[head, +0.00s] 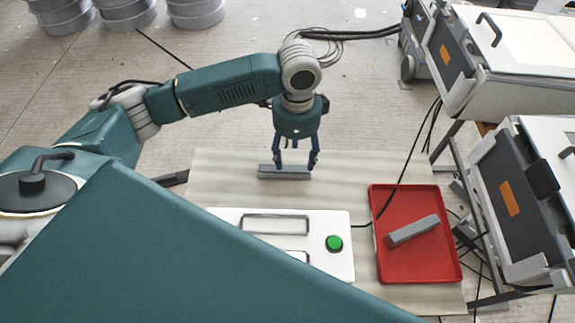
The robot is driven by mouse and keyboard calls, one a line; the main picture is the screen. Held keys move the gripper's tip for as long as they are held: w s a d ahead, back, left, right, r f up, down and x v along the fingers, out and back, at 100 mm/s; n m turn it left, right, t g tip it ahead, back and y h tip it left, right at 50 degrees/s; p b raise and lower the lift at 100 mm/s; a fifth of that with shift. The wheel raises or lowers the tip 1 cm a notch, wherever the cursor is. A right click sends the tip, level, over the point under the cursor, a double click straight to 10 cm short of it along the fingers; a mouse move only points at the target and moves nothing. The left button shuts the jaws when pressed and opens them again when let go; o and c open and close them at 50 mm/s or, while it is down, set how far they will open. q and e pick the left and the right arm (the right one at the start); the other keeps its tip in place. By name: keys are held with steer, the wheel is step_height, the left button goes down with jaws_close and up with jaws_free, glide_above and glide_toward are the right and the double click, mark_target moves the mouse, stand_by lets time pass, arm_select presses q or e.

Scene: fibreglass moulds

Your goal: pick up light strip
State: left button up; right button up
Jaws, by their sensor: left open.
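A short grey strip (284,172) lies on the wooden table toward its back edge. My left gripper (296,160) points down right over this strip, its fingers open and their tips close to it. I cannot tell whether the fingertips touch it. A second grey strip (413,231) lies at a slant in the red tray (388,270) on the right of the table. I cannot tell from shade alone which strip the task calls light. My right gripper is not in view.
A white panel (341,262) with rectangular recesses and a green button (334,243) lies in front of the strip. My own teal body hides its near part. A black cable (398,181) crosses the table and tray. White-and-grey machines (530,200) stand at the right.

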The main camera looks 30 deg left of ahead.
mark_target(292, 171)
arm_select(q)
steer(key=f, duration=0.5)
steer(key=a+f, duration=0.1)
steer(key=f, duration=0.2)
steer(key=shift+w, duration=0.25)
steer(key=c, duration=1.3)
